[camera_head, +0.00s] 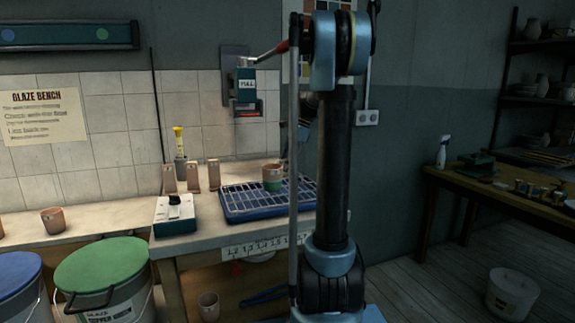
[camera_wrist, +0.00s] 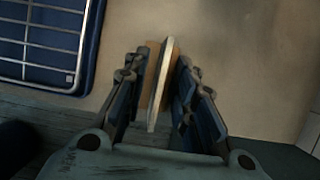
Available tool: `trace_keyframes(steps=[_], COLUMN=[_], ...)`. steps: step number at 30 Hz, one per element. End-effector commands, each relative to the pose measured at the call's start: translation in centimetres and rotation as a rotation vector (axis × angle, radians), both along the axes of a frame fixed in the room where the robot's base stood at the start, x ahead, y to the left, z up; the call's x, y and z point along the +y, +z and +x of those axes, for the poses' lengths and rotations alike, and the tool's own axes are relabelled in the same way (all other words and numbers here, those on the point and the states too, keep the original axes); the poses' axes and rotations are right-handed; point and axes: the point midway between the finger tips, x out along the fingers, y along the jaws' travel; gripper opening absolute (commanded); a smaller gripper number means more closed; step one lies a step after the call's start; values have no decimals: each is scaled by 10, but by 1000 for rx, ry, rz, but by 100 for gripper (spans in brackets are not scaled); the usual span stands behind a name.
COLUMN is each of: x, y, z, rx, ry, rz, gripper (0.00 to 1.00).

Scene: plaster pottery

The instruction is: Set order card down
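In the wrist view my gripper (camera_wrist: 158,85) has its two dark fingers close on both sides of a thin, pale, upright piece, which I take for the order card (camera_wrist: 159,90). I see the card almost edge-on, with tan strips beside its edge. The fingers look shut on it, and its face cannot be read. Below it is a plain beige surface (camera_wrist: 240,60); I cannot tell how far below. In the head view my arm's upright links hide the gripper and card.
A blue tray with a metal grid (camera_head: 262,200) lies on the bench, with a green-and-terracotta cup (camera_head: 272,178) on it; the tray also shows at upper left in the wrist view (camera_wrist: 82,55). A switch box (camera_head: 175,215) and several terracotta pieces (camera_head: 192,177) stand left of it.

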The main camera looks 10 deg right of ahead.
Motion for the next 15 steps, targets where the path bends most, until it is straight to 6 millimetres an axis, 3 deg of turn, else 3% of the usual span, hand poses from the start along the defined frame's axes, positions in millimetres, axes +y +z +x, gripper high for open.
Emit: trace_keyframes(steps=[8, 15], x=[-2, -16], y=[6, 42], z=[0, 3], rx=[0, 0], ry=[0, 0], rz=[0, 0], gripper=[25, 25])
